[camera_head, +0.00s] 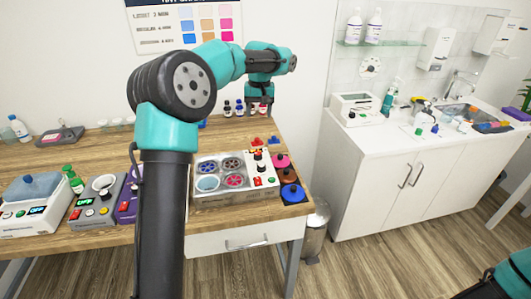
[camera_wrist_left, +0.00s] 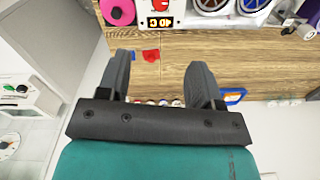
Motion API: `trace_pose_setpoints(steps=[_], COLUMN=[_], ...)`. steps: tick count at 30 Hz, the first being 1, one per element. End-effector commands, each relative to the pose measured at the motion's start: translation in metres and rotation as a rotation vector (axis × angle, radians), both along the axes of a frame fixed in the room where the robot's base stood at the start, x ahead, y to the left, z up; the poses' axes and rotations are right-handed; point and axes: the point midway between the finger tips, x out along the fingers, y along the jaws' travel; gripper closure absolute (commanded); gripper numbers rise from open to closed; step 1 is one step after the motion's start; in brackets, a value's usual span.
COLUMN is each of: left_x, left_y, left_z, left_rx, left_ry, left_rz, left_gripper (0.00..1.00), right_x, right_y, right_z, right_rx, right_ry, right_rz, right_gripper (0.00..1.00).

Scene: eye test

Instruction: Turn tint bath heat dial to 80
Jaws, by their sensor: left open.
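The tint bath (camera_head: 205,196) is a pale unit with several round coloured wells on the table, seen in the head view. I cannot read a dial setting. In the left wrist view part of the unit shows at the top edge, with a small lit display (camera_wrist_left: 160,22) that seems to read 40 C. My left gripper (camera_head: 261,108) is open and empty, above the back of the table behind the tint bath. Its parted fingers (camera_wrist_left: 160,65) show in the wrist view. My right gripper is out of view.
Red and blue pieces (camera_wrist_left: 150,55) lie on the wood. Other lab units (camera_head: 95,205) stand at left. A white sink counter (camera_head: 385,140) is at right.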

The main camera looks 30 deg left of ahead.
Motion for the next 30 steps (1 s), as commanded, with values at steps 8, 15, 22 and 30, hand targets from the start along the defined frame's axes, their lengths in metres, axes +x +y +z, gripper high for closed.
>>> trace_pose_setpoints(steps=[8,15,22,30], left_x=[0.0,-0.001,-0.002,-0.003], left_y=[0.0,0.002,0.003,0.004], left_z=[-0.008,-0.039,-0.079,-0.125], left_rx=[-0.001,0.0,-0.001,-0.001], left_ry=[0.001,0.002,0.003,0.002], left_rz=[-0.001,-0.002,-0.002,-0.003], left_gripper=[0.4,0.4,0.4,0.4], right_x=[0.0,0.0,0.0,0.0], right_y=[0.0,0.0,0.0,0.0], right_z=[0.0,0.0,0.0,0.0], right_rx=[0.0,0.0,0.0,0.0], right_ry=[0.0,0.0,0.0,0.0], right_rz=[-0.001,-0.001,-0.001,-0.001], right_gripper=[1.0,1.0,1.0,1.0])
